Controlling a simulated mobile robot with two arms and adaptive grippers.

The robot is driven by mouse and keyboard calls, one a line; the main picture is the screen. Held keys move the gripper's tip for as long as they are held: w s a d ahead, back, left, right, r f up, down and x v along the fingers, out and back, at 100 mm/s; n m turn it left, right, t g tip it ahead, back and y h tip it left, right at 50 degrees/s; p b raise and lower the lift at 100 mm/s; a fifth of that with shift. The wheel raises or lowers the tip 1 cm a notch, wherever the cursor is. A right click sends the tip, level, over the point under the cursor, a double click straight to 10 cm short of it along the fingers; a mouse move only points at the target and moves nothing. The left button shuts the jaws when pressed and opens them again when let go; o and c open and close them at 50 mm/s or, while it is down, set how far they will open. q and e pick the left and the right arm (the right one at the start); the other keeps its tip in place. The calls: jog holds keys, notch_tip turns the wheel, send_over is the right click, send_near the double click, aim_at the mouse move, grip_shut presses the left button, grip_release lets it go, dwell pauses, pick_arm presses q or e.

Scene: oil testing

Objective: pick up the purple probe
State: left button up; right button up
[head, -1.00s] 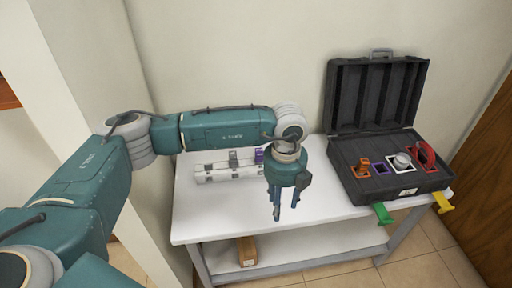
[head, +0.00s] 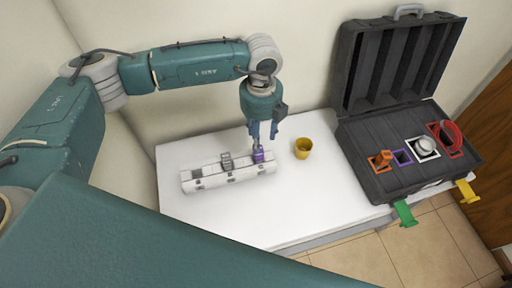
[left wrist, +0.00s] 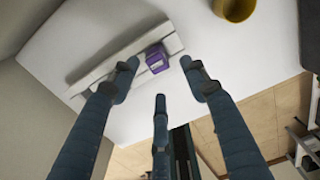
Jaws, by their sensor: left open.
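The purple probe (head: 258,155) stands in the right end of a white rack (head: 200,180) on the white table. My left gripper (head: 262,134) points down, open and empty, close above the purple probe. In the left wrist view the purple probe (left wrist: 156,60) shows just beyond the spread fingertips of my left gripper (left wrist: 160,82). The fingers look apart from the probe in that view. In the head view, the fingertips partly overlap the top of the probe, so I cannot tell the exact gap. My right gripper is out of view.
A grey item (head: 226,160) stands in the same rack, left of the probe. A yellow cup (head: 303,148) stands to the right. An open black case (head: 400,186) with several coloured slots and items is further right. The front of the white table (head: 290,205) is clear.

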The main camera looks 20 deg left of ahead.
aim_at(258, 157)
pick_arm(q)
jog(key=shift+s+d+f+p, duration=0.1)
jog(key=shift+s+f+p, duration=0.05)
jog(key=shift+f, duration=0.45)
jog(key=shift+s+f+p, duration=0.1)
jog(key=shift+f+p, duration=0.05)
jog(key=shift+f, duration=1.05)
jog(key=f+p, duration=0.2)
jog(key=f, duration=0.2)
jog(key=shift+a+f+p, duration=0.2)
jog(key=shift+p, duration=0.15)
jog(key=shift+f, duration=0.4)
jog(key=shift+c, duration=0.8)
jog(key=c, duration=0.8)
grip_shut()
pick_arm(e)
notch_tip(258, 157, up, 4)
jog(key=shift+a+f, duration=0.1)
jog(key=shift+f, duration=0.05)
